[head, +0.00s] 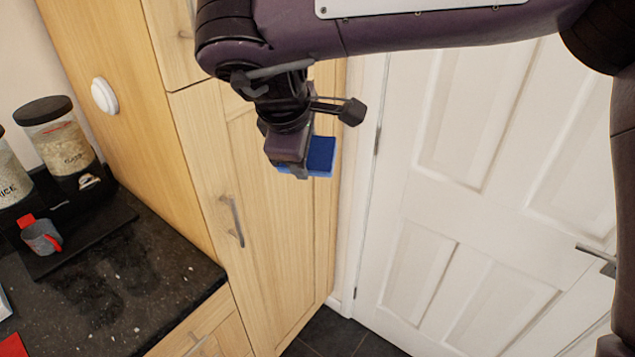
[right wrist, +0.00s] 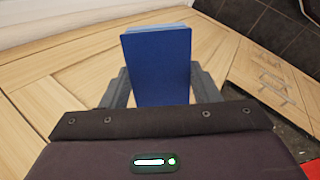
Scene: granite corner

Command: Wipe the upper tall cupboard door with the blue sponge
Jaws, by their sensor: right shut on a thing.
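My right gripper (head: 297,172) is shut on the blue sponge (head: 321,156), in front of the wooden tall cupboard. The sponge also shows upright between the fingers in the right wrist view (right wrist: 158,65). The lower tall cupboard door (head: 270,230) has a curved metal handle (head: 233,220). The upper tall cupboard door (head: 172,40) shows only in part at the top; my arm hides some of it. I cannot tell whether the sponge touches a door. My left gripper is not in view.
A dark granite worktop (head: 120,285) at the left holds storage jars (head: 58,135) and a grey and red mug (head: 41,236). A white panelled door (head: 480,200) with a lever handle (head: 597,260) stands at the right. A round white fitting (head: 104,96) is on the cupboard's side.

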